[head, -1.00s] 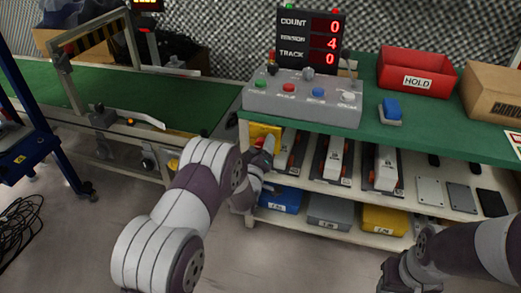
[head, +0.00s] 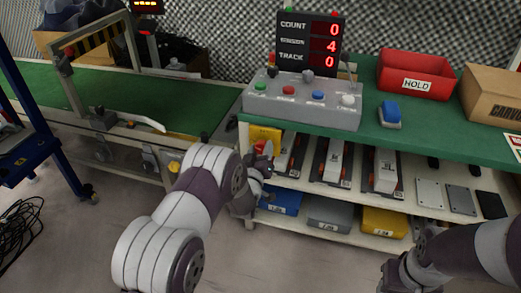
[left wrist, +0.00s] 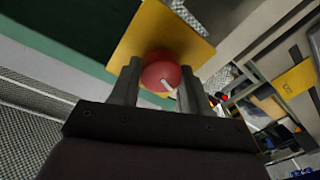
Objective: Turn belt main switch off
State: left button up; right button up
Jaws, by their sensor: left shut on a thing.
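The belt main switch is a red round knob (left wrist: 160,74) with a white mark, on a yellow plate (left wrist: 165,32) in the left wrist view. The white mark points to the lower right of that view. My left gripper (left wrist: 160,84) has one finger on each side of the knob and is shut on it. In the head view, the yellow plate (head: 262,133) is at the left end of the green bench, and my left gripper (head: 262,152) is in front of it, partly covering it. My right gripper (head: 396,284) is low at the bottom right; its fingers are not clear.
A grey button box (head: 303,100) and a counter display (head: 309,42) stand on the bench (head: 435,135). A red HOLD bin (head: 416,74) and a blue-topped block (head: 390,113) are further right. The green conveyor (head: 100,95) and a blue frame (head: 50,140) are at left.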

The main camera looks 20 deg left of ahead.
pick_arm(q)
jog(key=m, duration=0.7)
jog(key=shift+f+m+p, duration=0.1)
jog(key=shift+m+p, duration=0.3)
jog(key=m+h, duration=0.1)
jog(key=m, duration=0.6)
jog(key=shift+f+p, duration=0.1)
jog(key=shift+p, duration=0.25)
jog(key=shift+d+m, duration=0.1)
jog(key=shift+m, duration=0.2)
jog(key=o, duration=1)
jog(key=shift+t, duration=0.3)
jog(key=shift+o, duration=0.2)
jog(key=shift+s, duration=0.1)
jog(key=shift+s+p, duration=0.35)
jog(key=s+f+p, duration=0.1)
jog(key=s+p, duration=0.3)
jog(key=s, duration=0.8)
jog(key=shift+a, duration=0.25)
